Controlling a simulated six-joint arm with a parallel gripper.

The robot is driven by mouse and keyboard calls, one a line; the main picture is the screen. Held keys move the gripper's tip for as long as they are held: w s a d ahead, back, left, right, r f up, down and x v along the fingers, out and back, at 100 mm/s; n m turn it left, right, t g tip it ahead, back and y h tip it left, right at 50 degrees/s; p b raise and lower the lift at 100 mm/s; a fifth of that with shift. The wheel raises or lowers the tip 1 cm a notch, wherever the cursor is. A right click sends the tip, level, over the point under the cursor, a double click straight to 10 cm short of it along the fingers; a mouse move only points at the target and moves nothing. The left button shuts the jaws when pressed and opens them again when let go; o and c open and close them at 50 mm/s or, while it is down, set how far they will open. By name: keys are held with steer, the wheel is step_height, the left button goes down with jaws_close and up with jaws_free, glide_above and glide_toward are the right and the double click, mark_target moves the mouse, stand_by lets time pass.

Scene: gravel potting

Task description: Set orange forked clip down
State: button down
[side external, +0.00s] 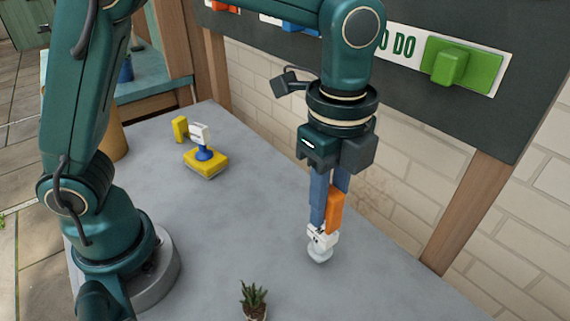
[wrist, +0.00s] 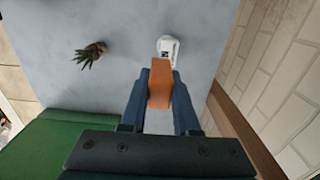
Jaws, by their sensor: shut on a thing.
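My gripper (side external: 328,205) points straight down over the grey table (side external: 230,225), with its blue fingers shut on the orange forked clip (side external: 335,211). The clip also shows in the wrist view (wrist: 160,86), gripped between the two fingertips (wrist: 160,105). Its fork shape is hard to make out. A small white object (side external: 320,248) with dark marks is directly below the fingertips in the side view. It also shows just beyond the clip in the wrist view (wrist: 168,47). I cannot tell whether the clip touches it.
A small spiky plant (side external: 254,298) stands at the table's front. A yellow block with a blue knob and white piece (side external: 205,163) sits farther back, near another yellow piece (side external: 180,129). A brick wall and dark board with a green block (side external: 462,66) border the right. The table's middle is clear.

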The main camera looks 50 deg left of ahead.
steer(key=s+d+f, duration=0.1)
steer(key=d+f, duration=0.1)
steer(key=d, duration=0.1)
steer(key=s+d+f, duration=0.2)
steer(key=d, duration=0.2)
steer(key=s+d+f, duration=0.1)
steer(key=d+f, duration=0.2)
steer(key=shift+s+d, duration=0.3)
steer(key=shift+s, duration=0.05)
steer(key=shift+d+f, duration=0.1)
steer(key=shift+f, duration=1.9)
steer(key=shift+f, duration=0.1)
steer(key=c, duration=0.7)
jaws_free()
steer(key=shift+o, duration=0.2)
